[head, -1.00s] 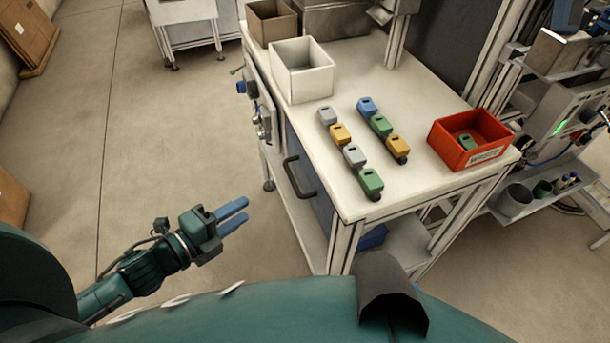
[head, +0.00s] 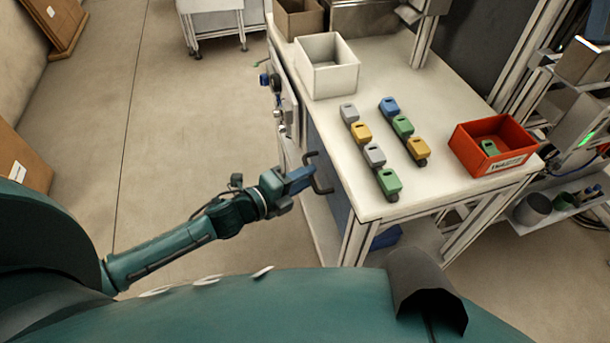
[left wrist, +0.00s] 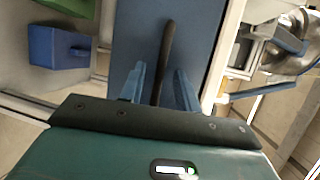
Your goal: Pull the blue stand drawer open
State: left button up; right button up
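The blue stand drawer (head: 333,180) is under the white tabletop, on the stand's left side, and its front looks closed. Its dark bar handle (head: 321,174) sticks out from that front. My left gripper (head: 300,179) is at the handle. In the left wrist view, the drawer's blue front (left wrist: 198,35) fills the middle. The dark handle (left wrist: 166,55) runs between the two blue fingers (left wrist: 160,88), which stand apart with gaps beside the handle. My right gripper is not in view.
The white tabletop (head: 385,208) carries a white bin (head: 327,80), several small coloured blocks (head: 375,155) and a red bin (head: 480,160). The floor left of the stand is clear.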

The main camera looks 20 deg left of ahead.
pick_arm(q)
jog(key=shift+w+d+f, duration=0.1)
jog(key=shift+w+d, duration=0.1)
jog(key=shift+w, duration=0.1)
jog(key=shift+c, duration=0.2)
grip_shut()
dwell(0.3)
